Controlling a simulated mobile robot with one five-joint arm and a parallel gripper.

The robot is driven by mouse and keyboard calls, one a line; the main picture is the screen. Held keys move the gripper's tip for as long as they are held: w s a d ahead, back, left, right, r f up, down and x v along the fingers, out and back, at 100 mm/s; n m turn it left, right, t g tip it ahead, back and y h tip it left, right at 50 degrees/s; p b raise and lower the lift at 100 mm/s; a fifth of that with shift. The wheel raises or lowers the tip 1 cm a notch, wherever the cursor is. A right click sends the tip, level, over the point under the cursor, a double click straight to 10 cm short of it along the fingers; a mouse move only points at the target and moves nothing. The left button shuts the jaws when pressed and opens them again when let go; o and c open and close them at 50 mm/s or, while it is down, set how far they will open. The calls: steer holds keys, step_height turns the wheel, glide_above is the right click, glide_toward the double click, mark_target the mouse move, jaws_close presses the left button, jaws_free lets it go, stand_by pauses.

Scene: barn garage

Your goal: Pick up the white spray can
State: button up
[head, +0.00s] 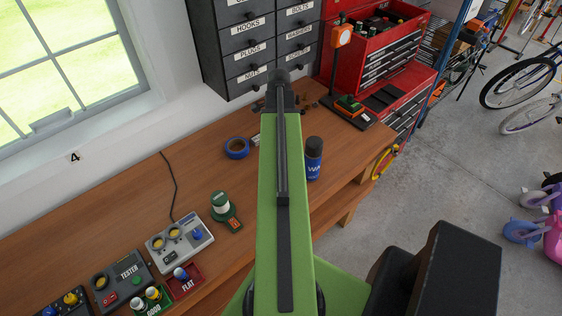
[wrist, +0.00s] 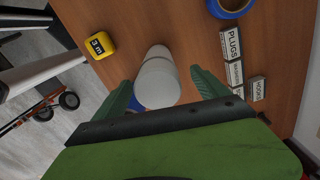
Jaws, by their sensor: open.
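The white spray can (wrist: 158,82) shows in the wrist view as a white cylinder with a narrower top part, over the brown workbench (wrist: 120,30). My gripper (wrist: 161,79) is open, with one green finger on each side of the can. I cannot tell whether either finger touches it. A small blue patch shows low beside the left finger. In the head view my green arm reaches over the workbench (head: 110,215). I cannot make out the white can or the fingers there.
A blue can with a dark cap (head: 314,160) stands right of my arm. A blue tape roll (head: 236,148) lies to the left. A yellow tape measure (wrist: 100,45) and label plates (wrist: 233,45) flank the can. Drawers (head: 255,45) and a red tool chest (head: 375,60) stand behind.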

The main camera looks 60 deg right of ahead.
steer(key=f+b, duration=0.5)
steer(key=shift+s+d, duration=0.1)
steer(key=shift+s, duration=0.15)
jaws_close()
stand_by(0.4)
